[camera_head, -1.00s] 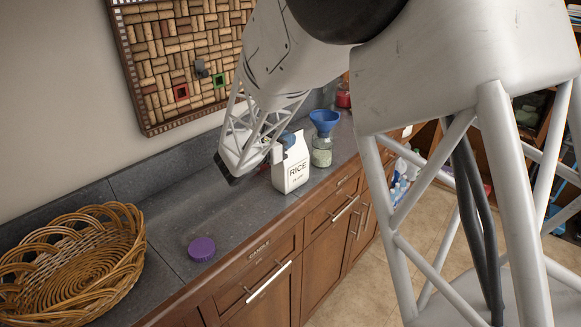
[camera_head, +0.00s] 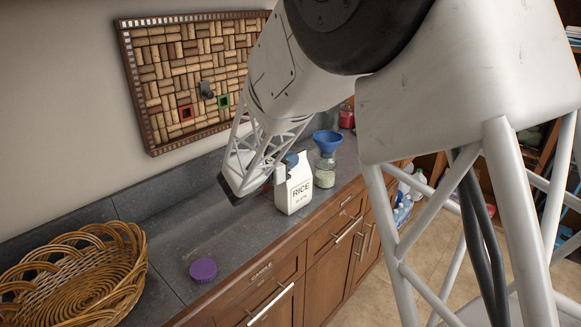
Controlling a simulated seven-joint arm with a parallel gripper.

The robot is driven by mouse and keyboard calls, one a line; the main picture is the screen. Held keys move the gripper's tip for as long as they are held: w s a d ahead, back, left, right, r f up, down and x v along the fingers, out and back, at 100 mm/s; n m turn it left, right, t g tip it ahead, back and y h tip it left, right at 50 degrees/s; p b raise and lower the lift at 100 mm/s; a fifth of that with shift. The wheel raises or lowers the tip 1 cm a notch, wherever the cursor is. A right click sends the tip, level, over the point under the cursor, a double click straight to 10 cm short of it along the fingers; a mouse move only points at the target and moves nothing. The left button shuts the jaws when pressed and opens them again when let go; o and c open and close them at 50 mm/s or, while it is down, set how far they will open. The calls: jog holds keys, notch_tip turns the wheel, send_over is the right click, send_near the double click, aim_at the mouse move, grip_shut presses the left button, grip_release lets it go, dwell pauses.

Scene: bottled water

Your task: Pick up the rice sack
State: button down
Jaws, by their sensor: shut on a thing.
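The white rice sack (camera_head: 294,190), with "RICE" printed on its front, is upright at the counter's front edge. My gripper (camera_head: 283,168) is at the sack's upper left side and shut on it. The fingers are small in view and partly hidden behind the sack and my arm. I cannot tell whether the sack's bottom touches the counter.
A glass jar (camera_head: 325,174) with a blue funnel (camera_head: 327,140) in its mouth stands just right of the sack. A purple lid (camera_head: 203,270) lies on the counter (camera_head: 185,235). A wicker basket (camera_head: 75,275) is at the left. A cork board (camera_head: 190,75) hangs on the wall.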

jog(key=shift+r, duration=1.55)
jog(key=shift+s+r, duration=0.15)
jog(key=s+d+r, duration=0.1)
jog(key=s+d, duration=0.1)
jog(key=s, duration=1.3)
jog(key=shift+s+d+r, duration=0.2)
jog(key=shift+d, duration=0.2)
jog(key=shift+w+r, duration=0.1)
jog(key=shift+w, duration=0.05)
jog(key=w+a+r+m+g+h, duration=0.1)
jog(key=w+a+r+m+g, duration=0.1)
jog(key=w, duration=0.6)
jog(key=w+a+r+m+g+h, duration=0.1)
jog(key=w+a+r+m+g, duration=0.1)
jog(key=w, duration=0.7)
jog(key=w+a+r+m+g+h, duration=0.2)
jog(key=w+r+g, duration=0.2)
jog(key=w, duration=0.4)
jog(key=shift+w, duration=0.3)
jog(key=shift+r, duration=0.1)
